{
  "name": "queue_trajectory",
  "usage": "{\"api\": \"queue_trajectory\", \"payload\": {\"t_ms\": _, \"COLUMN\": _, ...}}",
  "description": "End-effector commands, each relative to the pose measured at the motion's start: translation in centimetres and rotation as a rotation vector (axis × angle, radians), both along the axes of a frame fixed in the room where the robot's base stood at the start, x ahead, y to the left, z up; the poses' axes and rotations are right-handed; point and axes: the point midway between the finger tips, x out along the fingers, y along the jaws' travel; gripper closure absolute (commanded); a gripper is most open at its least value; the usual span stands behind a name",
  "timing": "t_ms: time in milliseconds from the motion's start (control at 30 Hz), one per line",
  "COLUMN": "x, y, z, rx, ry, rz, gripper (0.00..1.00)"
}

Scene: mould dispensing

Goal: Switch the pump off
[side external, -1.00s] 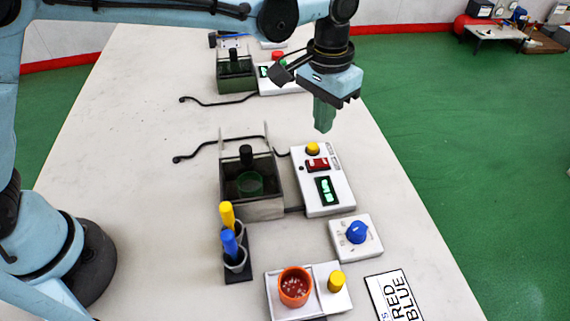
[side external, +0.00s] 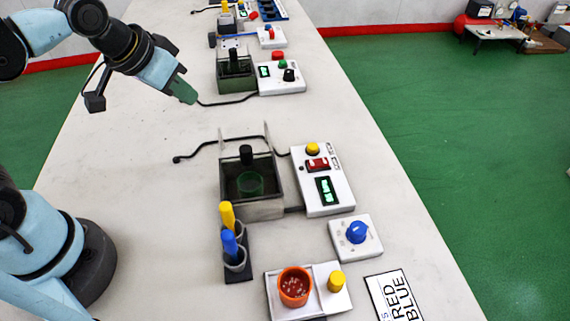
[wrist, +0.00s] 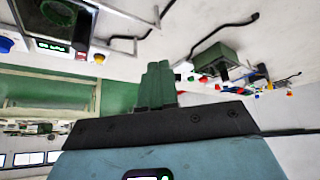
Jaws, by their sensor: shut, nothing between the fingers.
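A white control box (side external: 310,202) stands on the near half of the table. It bears a red rocker switch (side external: 317,164), a yellow button (side external: 313,148) and a lit green display (side external: 326,190). No label visibly marks either as the pump. My gripper (side external: 186,94) is shut and empty, in the air behind and left of the box and tank. Its green fingers (wrist: 157,85) are together in the wrist view, where a red part (wrist: 98,58) shows at the upper left.
Another tank (side external: 222,88) and control box (side external: 295,87) stand farther back. Dark hoses (side external: 178,159) cross the table. Its left middle is clear.

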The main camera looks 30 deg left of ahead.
Motion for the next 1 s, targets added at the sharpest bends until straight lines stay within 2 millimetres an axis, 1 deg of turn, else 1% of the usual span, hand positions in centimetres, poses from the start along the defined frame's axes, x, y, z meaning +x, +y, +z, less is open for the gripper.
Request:
{"api": "queue_trajectory", "payload": {"t_ms": 33, "x": -0.7, "y": 0.6, "z": -0.5, "rx": 0.003, "ry": -0.019, "rz": 0.013, "gripper": 1.00}}
{"api": "queue_trajectory", "payload": {"t_ms": 200, "x": -1.8, "y": 1.6, "z": -1.4, "rx": 0.011, "ry": -0.063, "rz": 0.033, "gripper": 1.00}}
{"api": "queue_trajectory", "payload": {"t_ms": 600, "x": -2.0, "y": 1.8, "z": -1.5, "rx": 0.012, "ry": -0.072, "rz": 0.036, "gripper": 1.00}}
{"api": "queue_trajectory", "payload": {"t_ms": 767, "x": -1.4, "y": 1.3, "z": -0.9, "rx": -0.010, "ry": -0.051, "rz": 0.053, "gripper": 1.00}}
{"api": "queue_trajectory", "payload": {"t_ms": 867, "x": -0.5, "y": 0.4, "z": 0.0, "rx": -0.045, "ry": -0.015, "rz": 0.083, "gripper": 1.00}}
{"api": "queue_trajectory", "payload": {"t_ms": 1000, "x": 1.2, "y": -1.4, "z": 1.5, "rx": -0.106, "ry": 0.056, "rz": 0.148, "gripper": 1.00}}
